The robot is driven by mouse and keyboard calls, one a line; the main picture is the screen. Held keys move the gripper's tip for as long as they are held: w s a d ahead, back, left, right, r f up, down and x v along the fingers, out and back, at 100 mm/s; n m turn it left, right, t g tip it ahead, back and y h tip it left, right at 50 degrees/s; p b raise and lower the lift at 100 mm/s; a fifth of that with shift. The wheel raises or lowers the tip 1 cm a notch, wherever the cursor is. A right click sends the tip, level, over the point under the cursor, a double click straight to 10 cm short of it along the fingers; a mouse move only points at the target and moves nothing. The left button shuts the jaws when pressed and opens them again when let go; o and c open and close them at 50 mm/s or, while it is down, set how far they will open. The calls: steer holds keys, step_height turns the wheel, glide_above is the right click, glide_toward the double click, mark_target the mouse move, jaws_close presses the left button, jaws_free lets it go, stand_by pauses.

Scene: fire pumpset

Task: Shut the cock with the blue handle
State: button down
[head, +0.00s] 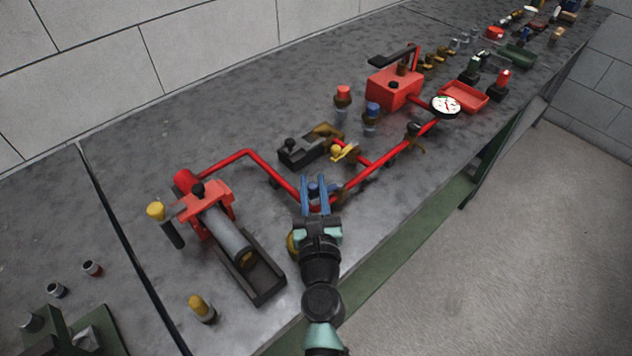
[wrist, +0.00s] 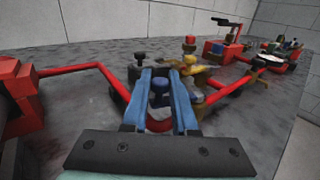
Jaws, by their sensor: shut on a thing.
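The cock with the blue handle (head: 314,188) sits on the red pipe near the bench's front edge. In the wrist view its round blue knob (wrist: 159,85) stands between the two blue fingers. My gripper (head: 315,182) reaches over the pipe from the front, with a finger on each side of the handle, and is shut on it. The cock's body under the handle is mostly hidden by my fingers. A cock with a yellow handle (head: 344,152) stands just beyond on a branch of the pipe.
A pump with a red head and grey cylinder (head: 222,230) stands to the left. A black-knobbed block (head: 304,150) lies behind my gripper. Red pipe (head: 385,163) runs right to a gauge (head: 446,106) and red box (head: 394,88).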

steer(key=m+h, duration=0.1)
steer(key=w+m+h+p, duration=0.1)
steer(key=h, duration=0.1)
steer(key=shift+w+a+r, duration=0.1)
steer(key=shift+a+r, duration=0.05)
steer(key=shift+a, duration=0.2)
steer(key=shift+w+m+h, duration=0.3)
steer(key=shift+m+h, duration=0.3)
steer(key=shift+h, duration=0.35)
steer(key=shift+w+m+h, duration=0.25)
steer(key=shift+m+h, duration=0.35)
steer(key=shift+h, duration=0.35)
steer(key=c, duration=0.7)
jaws_free()
step_height(320, 180, up, 10)
steer(key=p, duration=0.4)
steer(key=shift+p, duration=0.35)
steer(key=shift+c, duration=0.3)
